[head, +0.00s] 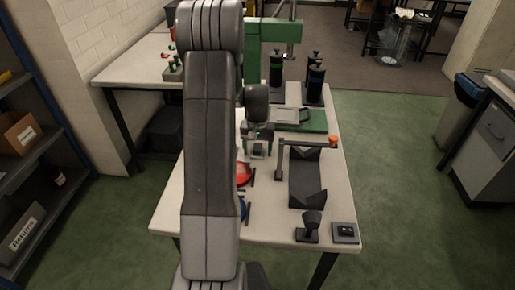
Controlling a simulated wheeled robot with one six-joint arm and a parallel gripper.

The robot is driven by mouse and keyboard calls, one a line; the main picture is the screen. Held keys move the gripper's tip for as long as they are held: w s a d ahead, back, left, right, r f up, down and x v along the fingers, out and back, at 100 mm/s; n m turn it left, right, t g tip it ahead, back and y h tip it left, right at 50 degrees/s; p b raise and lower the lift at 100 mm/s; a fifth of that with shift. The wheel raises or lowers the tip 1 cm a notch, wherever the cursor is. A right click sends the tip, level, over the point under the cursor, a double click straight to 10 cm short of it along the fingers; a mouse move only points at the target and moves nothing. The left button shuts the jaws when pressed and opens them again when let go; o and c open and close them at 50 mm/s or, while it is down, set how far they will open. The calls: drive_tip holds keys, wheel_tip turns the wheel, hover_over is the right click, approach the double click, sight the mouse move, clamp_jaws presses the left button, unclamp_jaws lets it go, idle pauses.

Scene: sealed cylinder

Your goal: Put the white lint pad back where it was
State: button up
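My gripper (258,148) points down over the middle of the white-topped table (270,225), left of the black V-shaped block. Its fingers are small and dark here, and I cannot tell whether they are open or hold anything. I cannot make out the white lint pad for sure. A small pale patch shows at the right edge of my arm, near the gripper, but most of it is hidden. My arm covers the left part of the table.
A black V-shaped block (307,180) stands beside a bar with an orange knob (333,141). Behind are a green plate (314,124) and black cylinders (315,82). A red disc (243,174), a dark knobbed piece (311,226) and a small box (345,232) lie nearer.

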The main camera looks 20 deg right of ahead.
sight(258, 147)
wheel_tip(258, 147, up, 12)
drive_tip(key=shift+r, duration=0.2)
idle(0.4)
